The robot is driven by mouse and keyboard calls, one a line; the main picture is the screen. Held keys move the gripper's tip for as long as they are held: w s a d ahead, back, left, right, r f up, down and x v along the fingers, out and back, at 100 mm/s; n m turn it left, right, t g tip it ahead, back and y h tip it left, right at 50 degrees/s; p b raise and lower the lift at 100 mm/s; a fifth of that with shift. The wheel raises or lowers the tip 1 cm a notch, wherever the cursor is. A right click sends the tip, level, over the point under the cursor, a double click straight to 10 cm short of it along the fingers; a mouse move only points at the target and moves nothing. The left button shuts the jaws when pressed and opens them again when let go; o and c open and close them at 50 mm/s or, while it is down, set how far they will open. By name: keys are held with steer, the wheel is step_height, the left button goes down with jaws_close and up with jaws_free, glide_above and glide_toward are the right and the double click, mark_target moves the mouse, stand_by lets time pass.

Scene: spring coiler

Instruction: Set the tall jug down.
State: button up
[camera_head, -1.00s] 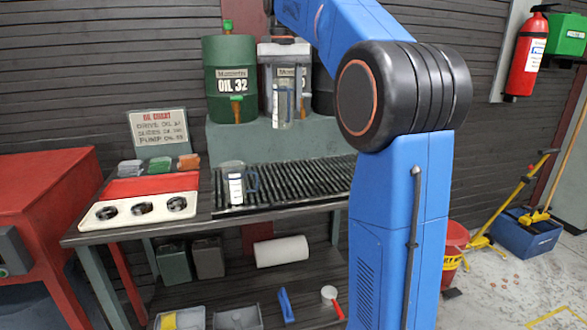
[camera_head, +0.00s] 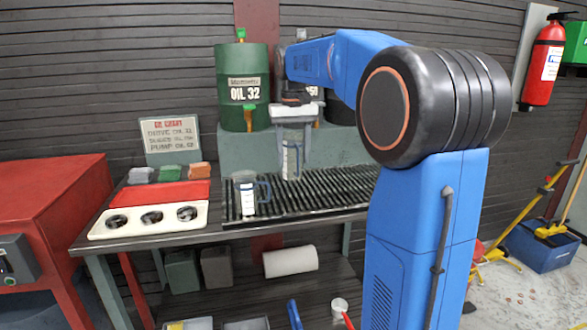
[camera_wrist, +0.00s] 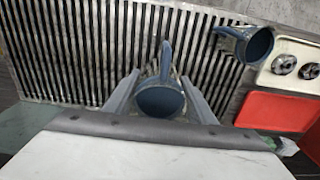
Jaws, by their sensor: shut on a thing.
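The green oil drum (camera_head: 243,88) stands behind. The rack's right part is clear.

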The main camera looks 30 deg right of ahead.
mark_target(293, 167)
steer(key=shift+f, duration=2.2)
steer(key=o, duration=1.1)
steer(key=shift+f, duration=0.1)
steer(key=shift+o, duration=0.2)
step_height(293, 167, up, 12)
